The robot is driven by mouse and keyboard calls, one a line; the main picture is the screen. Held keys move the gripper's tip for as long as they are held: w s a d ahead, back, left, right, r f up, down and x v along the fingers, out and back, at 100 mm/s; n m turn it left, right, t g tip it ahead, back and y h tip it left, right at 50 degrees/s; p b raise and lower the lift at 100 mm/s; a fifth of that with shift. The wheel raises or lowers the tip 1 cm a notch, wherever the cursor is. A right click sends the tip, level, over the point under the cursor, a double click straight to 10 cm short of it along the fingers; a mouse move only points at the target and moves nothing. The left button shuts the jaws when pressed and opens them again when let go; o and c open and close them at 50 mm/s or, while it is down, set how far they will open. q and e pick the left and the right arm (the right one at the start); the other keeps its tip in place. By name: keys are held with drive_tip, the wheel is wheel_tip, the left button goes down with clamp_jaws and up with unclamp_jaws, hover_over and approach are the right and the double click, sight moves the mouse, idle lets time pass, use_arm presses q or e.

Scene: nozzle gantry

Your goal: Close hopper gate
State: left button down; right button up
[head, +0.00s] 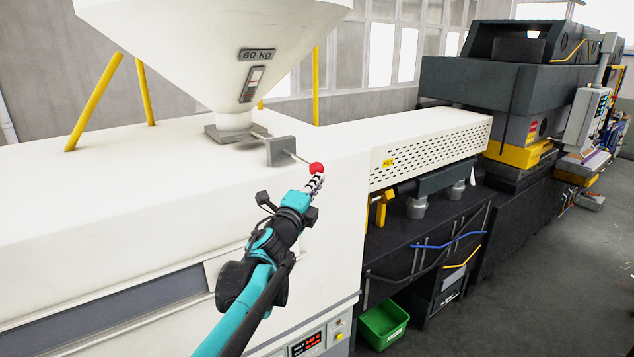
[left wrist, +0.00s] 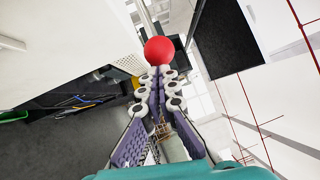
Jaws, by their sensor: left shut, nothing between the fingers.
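The white hopper (head: 215,45), marked 60 kg, stands on the machine with a grey base under its neck. The hopper gate (head: 282,151) is a grey upright plate beside that base, on a thin rod. A red ball knob (head: 316,168) ends the rod on the right. My left gripper (head: 314,182) is shut and empty, its fingertips right at the knob. In the left wrist view the red knob (left wrist: 159,50) sits just beyond the closed fingertips (left wrist: 158,72). I cannot tell whether they touch. My right gripper is not in view.
A perforated white cover (head: 430,150) runs to the right behind the knob. Yellow struts (head: 95,102) stand around the hopper. A green bin (head: 383,325) sits low down.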

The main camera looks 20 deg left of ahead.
use_arm(q)
drive_tip(key=w+a+b, duration=0.1)
drive_tip(key=w+a, duration=0.4)
drive_tip(key=a, duration=0.2)
drive_tip(key=shift+w, duration=0.1)
